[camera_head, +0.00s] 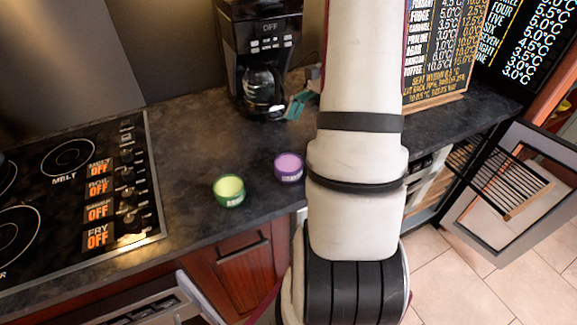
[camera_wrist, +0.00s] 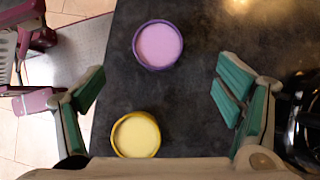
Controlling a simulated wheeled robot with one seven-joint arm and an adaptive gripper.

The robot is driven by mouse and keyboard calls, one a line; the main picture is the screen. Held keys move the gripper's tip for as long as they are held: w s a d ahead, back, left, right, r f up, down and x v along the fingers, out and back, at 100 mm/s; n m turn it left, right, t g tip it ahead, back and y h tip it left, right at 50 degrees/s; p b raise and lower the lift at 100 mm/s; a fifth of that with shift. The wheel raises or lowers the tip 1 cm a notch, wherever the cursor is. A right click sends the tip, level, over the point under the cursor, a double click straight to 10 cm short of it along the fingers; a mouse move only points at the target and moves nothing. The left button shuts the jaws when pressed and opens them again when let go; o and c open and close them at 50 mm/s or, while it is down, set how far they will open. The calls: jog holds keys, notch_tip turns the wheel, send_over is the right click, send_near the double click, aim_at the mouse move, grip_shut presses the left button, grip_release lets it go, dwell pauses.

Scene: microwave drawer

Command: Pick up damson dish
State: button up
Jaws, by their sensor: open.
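The damson dish, a round purple bowl with pale lilac contents (camera_head: 289,166), stands on the dark counter just left of my arm. In the wrist view the damson dish (camera_wrist: 158,44) is upper centre, beyond the gap between my fingers. My gripper (camera_wrist: 161,72) is open and empty, its teal-padded fingers wide apart over the counter. In the head view one teal part of my gripper (camera_head: 297,105) shows beside the coffee maker; my arm hides the rest.
A green dish (camera_head: 229,190) stands left of the damson dish. A yellow dish (camera_wrist: 136,134) shows only in the wrist view, below the damson dish. The coffee maker (camera_head: 258,60) stands behind, close to my gripper. A hob (camera_head: 75,190) lies left; an open door (camera_head: 520,190) juts out right.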

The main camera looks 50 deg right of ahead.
aim_at(289, 162)
jog(key=x, duration=0.6)
jog(key=shift+s+p+x, duration=0.1)
jog(key=shift+p+x, duration=0.3)
jog(key=shift+x, duration=0.9)
jog(key=shift+s+p+x, duration=0.15)
jog(key=shift+p+x, duration=0.2)
jog(key=shift+x, duration=1)
jog(key=shift+c, duration=0.5)
jog(key=c, duration=1.4)
